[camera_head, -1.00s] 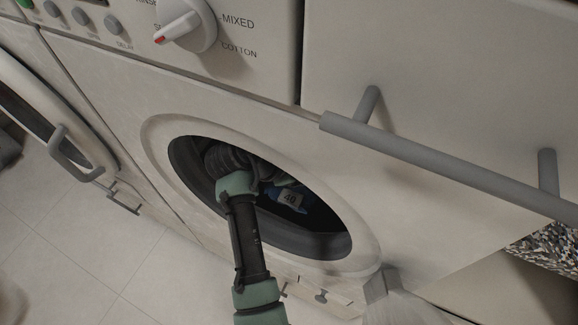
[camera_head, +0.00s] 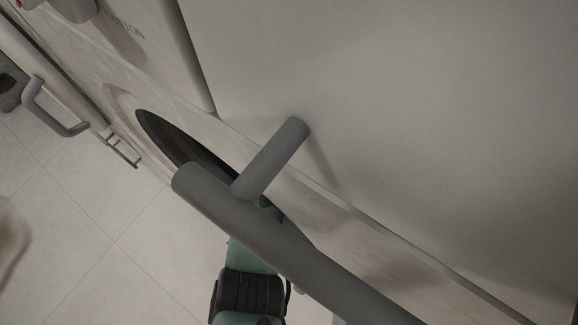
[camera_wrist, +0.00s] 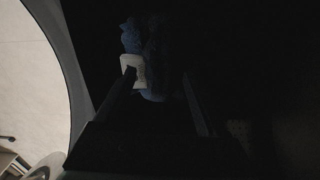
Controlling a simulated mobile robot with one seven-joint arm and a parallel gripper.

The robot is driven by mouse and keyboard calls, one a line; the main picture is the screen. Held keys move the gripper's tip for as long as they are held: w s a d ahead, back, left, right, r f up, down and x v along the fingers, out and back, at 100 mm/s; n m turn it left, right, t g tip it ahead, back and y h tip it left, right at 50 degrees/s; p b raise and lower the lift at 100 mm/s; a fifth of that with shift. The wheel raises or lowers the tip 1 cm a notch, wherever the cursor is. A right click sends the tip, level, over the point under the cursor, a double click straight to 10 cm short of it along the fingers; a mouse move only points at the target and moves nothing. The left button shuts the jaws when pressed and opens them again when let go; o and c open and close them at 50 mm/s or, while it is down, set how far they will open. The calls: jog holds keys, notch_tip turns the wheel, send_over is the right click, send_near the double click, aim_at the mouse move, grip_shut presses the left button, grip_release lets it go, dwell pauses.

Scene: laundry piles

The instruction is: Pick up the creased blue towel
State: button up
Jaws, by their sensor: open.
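In the wrist view a dark blue cloth (camera_wrist: 155,88), apparently the blue towel, lies in deep shadow inside the washing machine drum; its creases are hard to make out. A pale tag (camera_wrist: 133,70) shows on its left side. My gripper (camera_wrist: 160,78) is open, its two dark fingers reaching toward the cloth. The left fingertip overlaps the tag in the picture; I cannot tell whether it touches. In the head view the cloth and my gripper are hidden behind a drawer handle, and only part of my arm shows below it.
The dark round door opening (camera_head: 175,140) of the washing machine is partly covered by the thick grey handle (camera_head: 270,235) close to the head camera. Tiled floor (camera_head: 110,240) is clear below.

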notch_tip(320, 180, down, 2)
jog(key=shift+f, duration=0.2)
jog(key=shift+r, duration=0.1)
grip_shut()
dwell(1.2)
